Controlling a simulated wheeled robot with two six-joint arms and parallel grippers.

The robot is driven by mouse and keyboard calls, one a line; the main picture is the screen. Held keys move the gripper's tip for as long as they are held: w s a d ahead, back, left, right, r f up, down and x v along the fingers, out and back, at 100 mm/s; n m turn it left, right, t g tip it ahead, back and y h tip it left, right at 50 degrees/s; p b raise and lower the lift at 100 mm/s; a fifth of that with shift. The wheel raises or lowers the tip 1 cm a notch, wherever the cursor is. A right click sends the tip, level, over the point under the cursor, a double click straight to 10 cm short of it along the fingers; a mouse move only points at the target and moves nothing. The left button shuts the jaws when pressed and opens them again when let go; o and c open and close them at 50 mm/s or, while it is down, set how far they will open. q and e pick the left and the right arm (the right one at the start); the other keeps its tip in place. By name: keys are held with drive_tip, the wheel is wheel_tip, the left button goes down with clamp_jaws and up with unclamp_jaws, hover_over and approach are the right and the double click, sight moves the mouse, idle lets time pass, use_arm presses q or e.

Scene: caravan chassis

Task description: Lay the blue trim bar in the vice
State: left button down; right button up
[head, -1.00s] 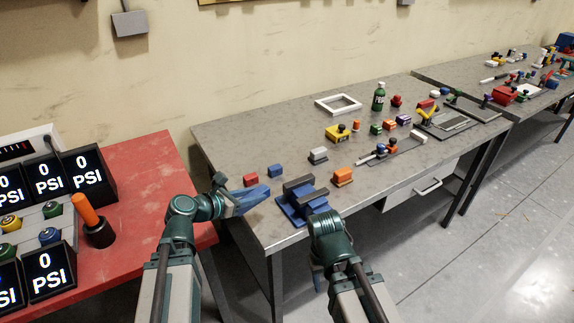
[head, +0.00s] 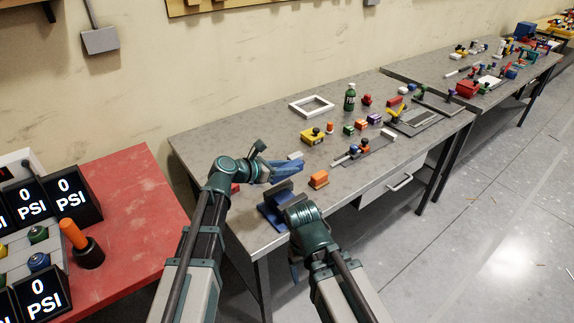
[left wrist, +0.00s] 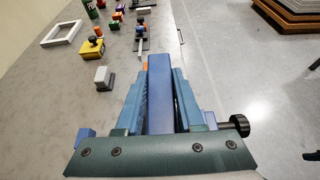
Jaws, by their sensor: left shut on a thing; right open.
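The blue trim bar (left wrist: 160,95) shows in the left wrist view, held lengthwise between the fingers of my left gripper (head: 298,166). That gripper is shut on it and is above the bench, just behind the vice in the head view. The vice (head: 270,221) has a blue base and dark jaws and stands at the bench's near left corner; my right arm hides part of it. My right gripper (head: 293,274) is open and points down by the bench's front edge, its fingers mostly hidden.
An orange block (head: 318,180) stands right of the vice. A pale grey block (left wrist: 103,77) and a yellow block (head: 312,136) stand farther back. A white frame (head: 311,106) and a green bottle (head: 350,97) are at the rear. A red table (head: 130,200) with gauges is at left.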

sight(287, 197)
use_arm(q)
drive_tip(key=shift+f, duration=0.15)
wheel_tip(287, 197, down, 9)
drive_tip(key=b, duration=0.9)
drive_tip(key=shift+f, duration=0.2)
drive_tip(key=shift+c, duration=2.2)
unclamp_jaws()
drive_tip(key=p+v, duration=0.4)
drive_tip(key=v, duration=1)
drive_tip(key=shift+p, duration=0.4)
drive_tip(key=shift+w+d, duration=0.1)
